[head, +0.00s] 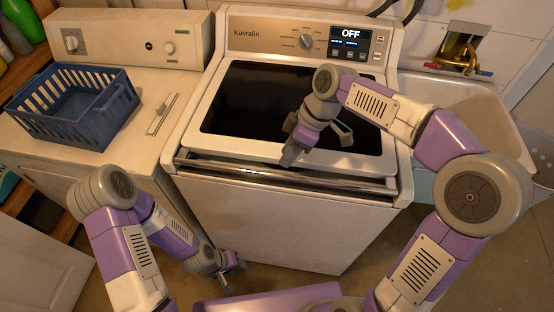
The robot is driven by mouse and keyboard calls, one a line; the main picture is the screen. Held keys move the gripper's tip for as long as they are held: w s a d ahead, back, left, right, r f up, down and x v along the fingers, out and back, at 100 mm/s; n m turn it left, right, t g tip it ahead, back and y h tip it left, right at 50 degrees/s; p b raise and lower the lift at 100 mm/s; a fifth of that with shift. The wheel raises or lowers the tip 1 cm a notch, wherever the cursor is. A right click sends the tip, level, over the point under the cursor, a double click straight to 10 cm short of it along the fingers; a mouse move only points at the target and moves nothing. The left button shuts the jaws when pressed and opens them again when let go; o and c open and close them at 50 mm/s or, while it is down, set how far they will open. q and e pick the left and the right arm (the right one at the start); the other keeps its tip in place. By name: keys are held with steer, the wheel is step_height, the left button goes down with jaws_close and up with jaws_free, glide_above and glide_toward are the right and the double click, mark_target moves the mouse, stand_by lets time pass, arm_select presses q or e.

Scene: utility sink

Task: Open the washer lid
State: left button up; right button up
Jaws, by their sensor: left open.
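The washer (290,215) is a white top loader in the middle of the head view. Its lid (350,163) has a white frame around a large dark glass panel and lies down over the top, with a narrow dark gap under its front edge. A shiny metal strip (250,173) runs along that edge. My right gripper (317,143) is over the front middle of the lid, pointing down toward the front edge. Its fingers are partly hidden, and I cannot tell whether it touches the lid. My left gripper (230,268) is open, low in front of the washer.
A control panel (305,42) with a display reading OFF is behind the lid. A white dryer (120,150) stands at left with a blue basket (75,105) on it. A utility sink (470,105) is at right. Some floor is clear before the washer.

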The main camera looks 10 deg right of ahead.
mark_target(276, 173)
steer(key=x, duration=0.2)
steer(key=b+x, duration=0.1)
steer(key=x, duration=0.3)
steer(key=shift+s+a+f+b, duration=0.1)
steer(key=shift+s+f+b, duration=0.1)
steer(key=shift+s+b, duration=0.15)
steer(key=shift+w, duration=0.1)
steer(key=shift+c, duration=0.2)
jaws_close()
